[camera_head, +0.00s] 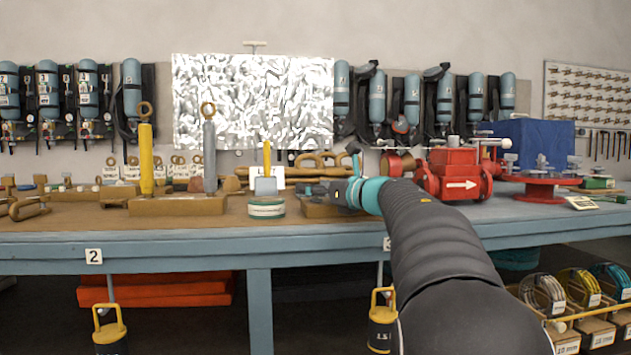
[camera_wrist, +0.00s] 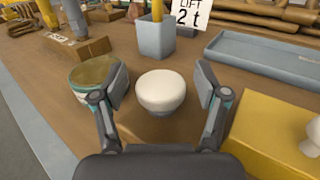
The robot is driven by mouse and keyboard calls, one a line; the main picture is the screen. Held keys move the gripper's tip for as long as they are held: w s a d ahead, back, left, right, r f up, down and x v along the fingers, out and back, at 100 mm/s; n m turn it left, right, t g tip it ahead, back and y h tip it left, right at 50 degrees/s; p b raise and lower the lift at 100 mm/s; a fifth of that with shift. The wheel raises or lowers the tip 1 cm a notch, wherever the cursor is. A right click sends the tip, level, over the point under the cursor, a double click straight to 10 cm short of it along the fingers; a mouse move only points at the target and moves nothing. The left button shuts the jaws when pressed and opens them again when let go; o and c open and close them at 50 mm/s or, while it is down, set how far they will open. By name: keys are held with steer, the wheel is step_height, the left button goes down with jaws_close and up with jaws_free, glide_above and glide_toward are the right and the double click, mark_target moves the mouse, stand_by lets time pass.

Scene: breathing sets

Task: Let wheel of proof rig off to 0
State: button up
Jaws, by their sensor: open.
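My gripper (camera_wrist: 161,90) is open in the wrist view, with one finger on each side of a round white knob (camera_wrist: 161,88). A gap shows between the knob and each finger. In the head view my gripper (camera_head: 338,190) is over the bench, left of the red valve body (camera_head: 455,165) with a white arrow. A red round flange (camera_head: 537,188) with several upright bolts stands right of it. I cannot tell which part is the proof rig's wheel, and no scale or number for it is readable.
A round tin (camera_wrist: 92,85) stands close to the left finger. A yellow block (camera_wrist: 272,125) with another white knob is close on the right. Behind are a blue-grey holder (camera_wrist: 155,38), a "LIFT 2 t" card (camera_wrist: 192,14) and a blue tray (camera_wrist: 265,58).

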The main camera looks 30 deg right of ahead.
step_height(320, 180, up, 10)
steer(key=shift+f, duration=0.1)
stand_by(0.4)
